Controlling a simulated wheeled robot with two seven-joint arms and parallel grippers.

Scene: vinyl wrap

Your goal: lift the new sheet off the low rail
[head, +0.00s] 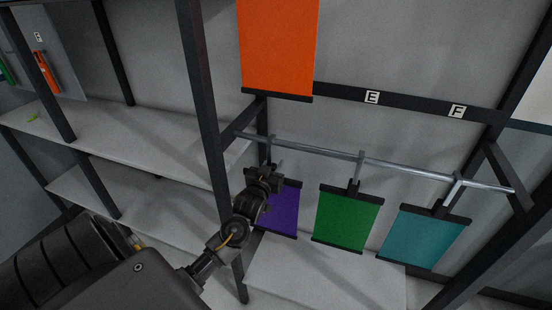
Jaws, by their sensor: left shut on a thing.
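Three sheets hang by hooks from the low metal rail (400,170). A purple sheet (284,212) is at the left, a green sheet (346,221) in the middle and a teal sheet (421,238) at the right. My left gripper (272,172) is at the top of the purple sheet, just under the rail's left part, and is shut on it. The gripper and wrist hide the sheet's top left part. I cannot tell whether its hook still bears on the rail. My right gripper is not in view.
An orange sheet (277,48) hangs higher, above the rail. A dark bar behind carries labels E (372,97) and F (457,112). Dark posts (203,100) frame the rack. Pale shelves (130,145) stand left, and a pale lower shelf (325,280) lies below the sheets.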

